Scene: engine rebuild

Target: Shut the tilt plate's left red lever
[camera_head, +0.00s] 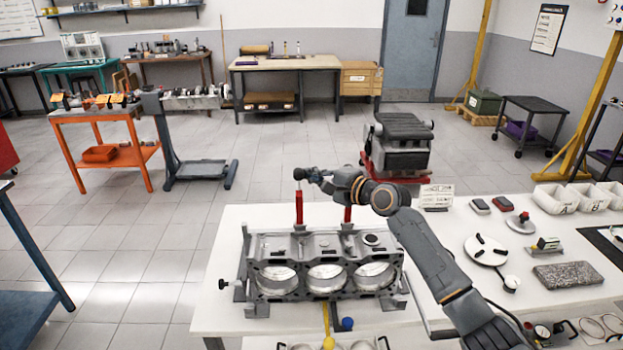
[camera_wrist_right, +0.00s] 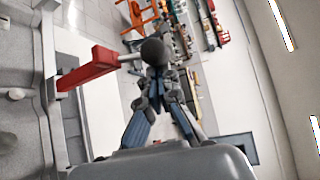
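The tilt plate's left red lever (camera_head: 299,207) stands upright at the back left of the engine block (camera_head: 325,268). Its black ball knob (camera_head: 299,174) is at the top. My right gripper (camera_head: 314,176) reaches in from the right, its fingertips right at the knob. In the right wrist view, the red lever (camera_wrist_right: 92,68) comes in from the left and its knob (camera_wrist_right: 155,52) is just past the fingertips (camera_wrist_right: 160,82), which are close together. Whether they touch the knob is unclear. A second red lever (camera_head: 348,214) stands farther right, partly hidden by my arm. My left gripper is out of view.
The block and its fixture stand on a white table (camera_head: 222,300). Parts, a granite block (camera_head: 567,274) and white bins (camera_head: 556,198) lie to the right. An engine on a red stand (camera_head: 402,145) is behind the table. The floor at left is open.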

